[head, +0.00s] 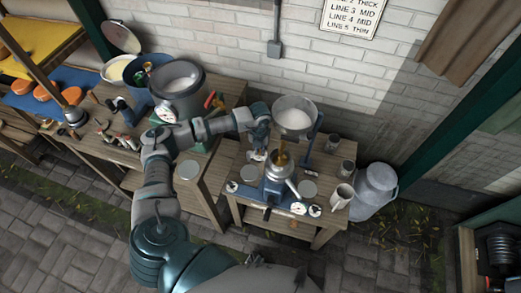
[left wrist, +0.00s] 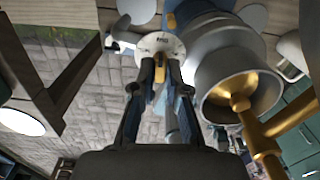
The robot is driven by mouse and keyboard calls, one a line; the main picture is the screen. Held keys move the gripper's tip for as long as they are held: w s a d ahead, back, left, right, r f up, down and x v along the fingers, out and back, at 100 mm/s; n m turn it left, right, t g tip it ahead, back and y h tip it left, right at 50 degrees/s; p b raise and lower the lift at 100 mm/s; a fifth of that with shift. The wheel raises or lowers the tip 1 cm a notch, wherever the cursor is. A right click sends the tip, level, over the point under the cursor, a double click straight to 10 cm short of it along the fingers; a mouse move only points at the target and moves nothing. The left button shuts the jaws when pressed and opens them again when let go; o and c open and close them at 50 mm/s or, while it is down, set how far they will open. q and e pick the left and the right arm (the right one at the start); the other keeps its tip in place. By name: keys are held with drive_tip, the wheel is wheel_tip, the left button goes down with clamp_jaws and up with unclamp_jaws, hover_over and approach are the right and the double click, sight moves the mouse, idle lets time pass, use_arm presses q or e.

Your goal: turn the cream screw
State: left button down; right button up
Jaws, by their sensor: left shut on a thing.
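My left arm reaches across from the left, and my left gripper (head: 258,152) points down beside the cream separator (head: 277,190). In the left wrist view the two dark fingers (left wrist: 160,88) are closed around a small orange-yellow piece in front of a round white dial (left wrist: 152,44). This piece appears to be the cream screw (left wrist: 160,68); the fingers hide most of it. A brass spout (left wrist: 238,92) and a grey metal bowl stand to its right. In the head view the screw is hidden by the gripper. My right gripper is not in view.
A metal supply bowl (head: 295,113) stands above the separator. Metal cups (head: 341,196) and round lids sit on the small wooden table. A milk can (head: 374,190) stands to its right. A workbench with a large gauge-fitted pot (head: 181,88) is at the left.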

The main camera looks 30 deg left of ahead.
use_arm(q)
drive_tip(key=shift+m, duration=0.6)
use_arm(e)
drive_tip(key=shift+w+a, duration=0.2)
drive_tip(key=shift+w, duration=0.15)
use_arm(q)
drive_tip(key=c, duration=1.2)
unclamp_jaws()
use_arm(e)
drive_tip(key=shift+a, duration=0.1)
use_arm(q)
wheel_tip(320, 180, up, 12)
drive_tip(key=shift+a+f, duration=0.1)
drive_tip(key=shift+f, duration=0.1)
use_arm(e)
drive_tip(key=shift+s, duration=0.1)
